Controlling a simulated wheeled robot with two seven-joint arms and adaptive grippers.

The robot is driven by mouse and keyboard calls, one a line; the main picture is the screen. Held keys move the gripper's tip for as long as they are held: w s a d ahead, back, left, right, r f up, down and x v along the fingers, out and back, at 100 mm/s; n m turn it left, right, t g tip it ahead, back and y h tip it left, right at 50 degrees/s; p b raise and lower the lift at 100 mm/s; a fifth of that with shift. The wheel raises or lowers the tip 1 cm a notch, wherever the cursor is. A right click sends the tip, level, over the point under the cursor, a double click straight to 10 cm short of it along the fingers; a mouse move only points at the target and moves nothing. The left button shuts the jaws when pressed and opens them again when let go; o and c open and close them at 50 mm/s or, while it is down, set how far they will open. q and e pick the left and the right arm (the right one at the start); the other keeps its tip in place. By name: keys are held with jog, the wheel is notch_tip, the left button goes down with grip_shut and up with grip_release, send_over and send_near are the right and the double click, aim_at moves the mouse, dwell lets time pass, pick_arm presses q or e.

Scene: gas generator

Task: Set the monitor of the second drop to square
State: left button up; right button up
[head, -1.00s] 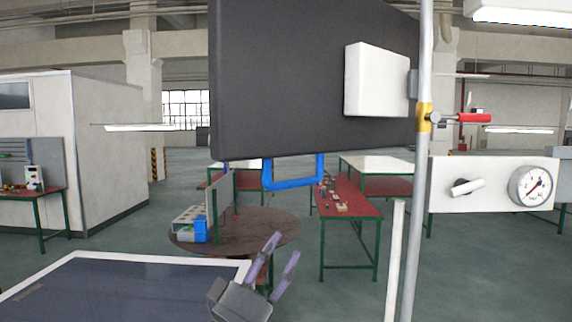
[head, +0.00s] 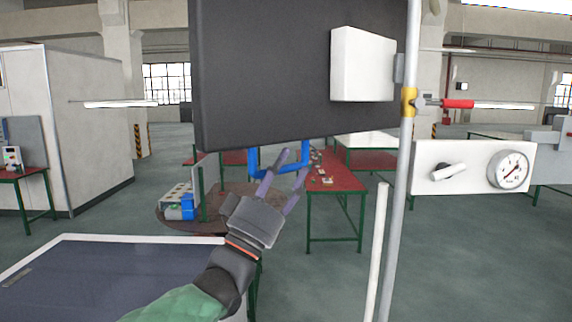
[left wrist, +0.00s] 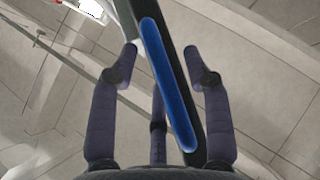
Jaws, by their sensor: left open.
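The monitor (head: 265,70) is a large dark panel seen from behind, hung on a grey pole (head: 398,190) by a white box (head: 362,66). A blue U-shaped handle (head: 253,162) hangs from its lower edge. My left gripper (head: 288,172) is open and points up at the handle, overlapping it in the head view. In the left wrist view the blue handle (left wrist: 168,85) runs slantwise between the spread fingers (left wrist: 160,65), with the dark monitor edge (left wrist: 130,20) behind it. I cannot tell whether the fingers touch it. My right gripper is not in view.
A dark white-rimmed panel (head: 110,275) lies at lower left. A red table (head: 335,190) and a round brown table (head: 165,222) stand behind.

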pick_arm(q)
jog(key=shift+w+d+r, duration=0.1)
jog(key=shift+w+r, duration=0.05)
jog(key=shift+r, duration=0.05)
grip_shut()
